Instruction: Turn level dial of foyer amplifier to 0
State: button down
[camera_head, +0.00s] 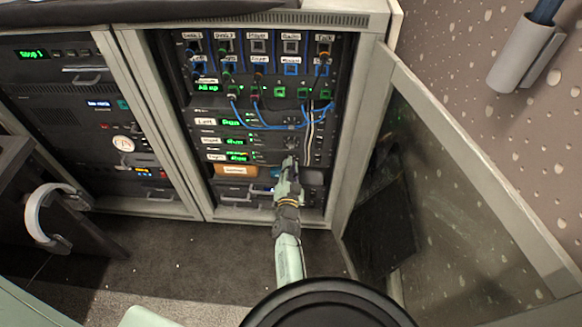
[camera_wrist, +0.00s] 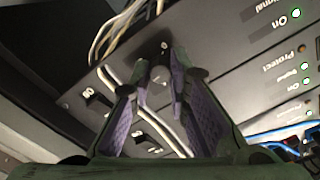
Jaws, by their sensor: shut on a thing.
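The foyer amplifier (camera_head: 236,157) is the lowest of three similar labelled units in the open rack in the head view, with a green lit display. My gripper (camera_head: 290,161) reaches to the right part of its front and hides its controls there. A small white mark shows on the panel just beyond the fingertips. Most of the dial is hidden, so its exact setting cannot be read.
Loose pale cables (camera_wrist: 110,35) run across the panel close to the fingers. Blue patch cables (camera_head: 270,125) hang above in the rack. An open glass door (camera_head: 440,200) stands to the right of my arm. Floor in front is clear.

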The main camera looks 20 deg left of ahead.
jog(key=shift+r+n, duration=0.1)
jog(key=shift+n, duration=0.2)
jog(key=m+p, duration=0.9)
jog(key=m, duration=2.1)
jog(key=shift+a+p, duration=0.2)
jog(key=shift+p, duration=0.15)
dwell(1.0)
jog(key=shift+w+d+n, duration=0.1)
jog(key=shift+n, duration=0.3)
dwell(0.5)
jog(key=c, duration=1.5)
grip_release()
